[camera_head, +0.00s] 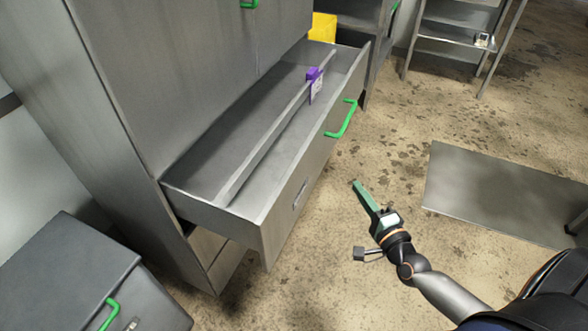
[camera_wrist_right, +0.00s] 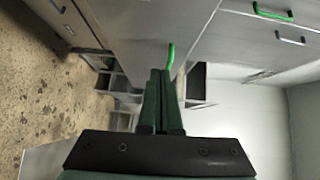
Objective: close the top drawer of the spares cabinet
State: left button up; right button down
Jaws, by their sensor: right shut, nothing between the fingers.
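The spares cabinet (camera_head: 190,80) is a tall grey metal unit at the left of the head view. Its top drawer (camera_head: 290,200) is pulled well out, with a green bar handle (camera_head: 343,119) on its front. A long divider runs along the inside of the drawer, with a purple clip and tag (camera_head: 315,84) on it. My right gripper (camera_head: 358,187) is shut and empty, in front of the drawer front and apart from it. In the right wrist view the closed fingers (camera_wrist_right: 160,75) point towards a grey panel with a green handle (camera_wrist_right: 171,56). My left gripper is out of view.
A grey box with a green handle (camera_head: 70,285) stands at the lower left. A low metal surface (camera_head: 500,190) is at the right. Shelving (camera_head: 455,35) and a yellow object (camera_head: 322,27) are at the back. The stained floor between drawer and low surface is clear.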

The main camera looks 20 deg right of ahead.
jog(key=w, duration=0.1)
send_near(319, 148)
jog(key=d, duration=0.3)
jog(key=w, duration=0.2)
jog(key=w+a, duration=0.1)
jog(key=w, duration=0.2)
jog(key=shift+w+a+f+b, duration=0.2)
jog(key=shift+w+a+b, duration=0.1)
jog(key=shift+a+b, duration=0.1)
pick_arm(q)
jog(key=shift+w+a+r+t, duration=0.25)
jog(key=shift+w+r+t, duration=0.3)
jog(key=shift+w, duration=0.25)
pick_arm(e)
jog(key=shift+w+a, duration=0.2)
jog(key=shift+w, duration=0.05)
